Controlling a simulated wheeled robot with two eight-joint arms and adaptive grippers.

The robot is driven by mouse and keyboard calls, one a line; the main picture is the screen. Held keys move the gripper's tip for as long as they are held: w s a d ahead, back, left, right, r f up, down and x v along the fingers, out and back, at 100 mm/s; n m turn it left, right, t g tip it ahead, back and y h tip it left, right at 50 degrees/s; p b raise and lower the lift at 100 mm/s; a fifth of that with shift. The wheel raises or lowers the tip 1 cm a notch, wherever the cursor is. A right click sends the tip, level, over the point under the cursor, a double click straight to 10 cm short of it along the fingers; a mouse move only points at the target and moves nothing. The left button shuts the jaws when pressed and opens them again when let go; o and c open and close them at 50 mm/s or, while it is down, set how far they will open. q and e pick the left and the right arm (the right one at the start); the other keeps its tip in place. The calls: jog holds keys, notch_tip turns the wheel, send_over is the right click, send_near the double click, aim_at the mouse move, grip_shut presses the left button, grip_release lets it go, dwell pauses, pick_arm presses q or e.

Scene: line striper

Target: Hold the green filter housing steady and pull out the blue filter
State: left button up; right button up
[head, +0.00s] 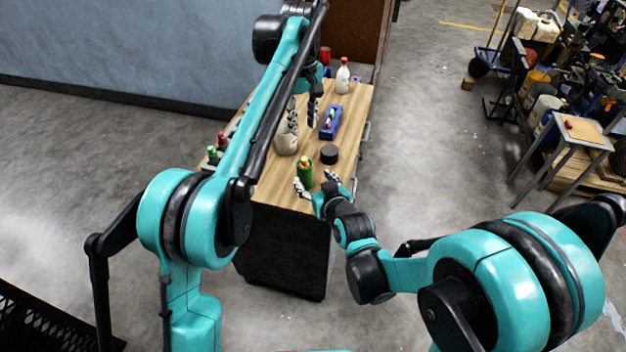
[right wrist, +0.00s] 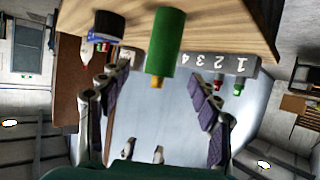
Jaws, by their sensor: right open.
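The green filter housing (head: 305,173) stands upright near the front edge of the wooden table. It has a yellow-orange tip at its top. In the right wrist view the housing (right wrist: 168,45) appears upside down. I cannot make out any blue filter part on it. My right gripper (head: 318,184) is open just in front of the housing, with its fingers spread to either side in the right wrist view (right wrist: 158,100); nothing is between them. My left gripper (head: 302,112) points down above the table, behind the housing, with its fingers apart and empty.
A black round puck (head: 329,154) stands close to the right of the housing. A beige pot (head: 286,144), a blue tray (head: 331,122) and a white bottle (head: 342,77) are farther back. A numbered rack (right wrist: 220,62) holds small red and green pieces on the left of the table.

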aim_at(307, 173)
jog(key=shift+w+a+f, duration=0.25)
jog(key=shift+w+a, duration=0.1)
jog(key=shift+w, duration=0.15)
jog(key=x, duration=0.7)
grip_shut()
pick_arm(q)
jog(key=shift+o, duration=0.5)
jog(key=m, duration=0.2)
jog(key=f+m, duration=0.1)
jog(key=m, duration=0.2)
jog(key=shift+f+m, duration=0.95)
jog(key=shift+f, duration=0.85)
jog(key=shift+f+m, duration=0.9)
jog(key=shift+f, duration=0.95)
jog(key=shift+f+m, duration=0.95)
jog(key=shift+f, duration=0.85)
